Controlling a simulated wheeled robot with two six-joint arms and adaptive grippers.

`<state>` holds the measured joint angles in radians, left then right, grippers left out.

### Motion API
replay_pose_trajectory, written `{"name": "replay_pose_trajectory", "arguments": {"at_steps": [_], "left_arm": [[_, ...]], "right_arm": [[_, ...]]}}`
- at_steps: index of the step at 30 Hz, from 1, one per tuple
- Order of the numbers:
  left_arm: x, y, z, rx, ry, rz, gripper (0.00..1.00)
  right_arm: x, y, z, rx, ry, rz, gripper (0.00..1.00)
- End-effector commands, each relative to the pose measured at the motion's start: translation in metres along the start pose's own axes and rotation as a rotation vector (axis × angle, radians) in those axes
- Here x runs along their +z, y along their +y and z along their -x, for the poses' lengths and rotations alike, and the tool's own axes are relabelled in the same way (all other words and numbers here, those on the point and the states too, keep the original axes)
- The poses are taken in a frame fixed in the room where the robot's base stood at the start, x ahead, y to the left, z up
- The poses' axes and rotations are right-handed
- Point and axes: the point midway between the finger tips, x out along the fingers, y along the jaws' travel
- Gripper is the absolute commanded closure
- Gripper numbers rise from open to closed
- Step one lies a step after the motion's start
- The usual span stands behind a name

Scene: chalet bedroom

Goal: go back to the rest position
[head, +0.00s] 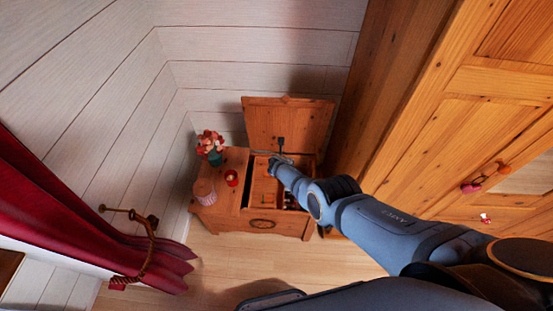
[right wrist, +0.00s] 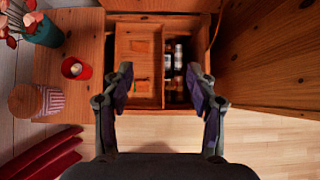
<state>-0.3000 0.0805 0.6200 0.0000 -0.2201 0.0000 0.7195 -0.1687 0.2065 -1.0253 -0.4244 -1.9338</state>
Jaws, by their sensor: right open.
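My right arm reaches in from the right in the head view, and its gripper (head: 277,163) is over the open wooden chest (head: 262,222). In the right wrist view the fingers of this gripper (right wrist: 161,86) are spread apart with nothing between them. Below and beyond them is the chest's inside, with a wooden tray (right wrist: 138,44) and dark bottles (right wrist: 174,58) to its right. The arm hides part of the chest in the head view. My left gripper is not in view.
The chest's raised lid (head: 285,125) leans at the back. A wooden wardrobe (head: 455,110) is close on the right, a red curtain (head: 80,225) left.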

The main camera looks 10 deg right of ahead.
Motion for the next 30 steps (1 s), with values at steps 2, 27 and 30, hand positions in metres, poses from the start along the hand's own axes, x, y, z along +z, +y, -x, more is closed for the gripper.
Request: {"name": "replay_pose_trajectory", "arguments": {"at_steps": [2,27,30], "left_arm": [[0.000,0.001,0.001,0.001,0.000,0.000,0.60],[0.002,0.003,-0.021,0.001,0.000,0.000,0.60],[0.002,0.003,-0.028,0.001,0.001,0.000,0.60]], "right_arm": [[-0.001,-0.002,0.000,-0.001,-0.004,0.002,0.42],[-0.218,-0.088,-0.023,-0.124,0.228,-0.873,0.42],[-0.299,-0.125,-0.014,-0.227,0.281,-1.244,0.42]]}}
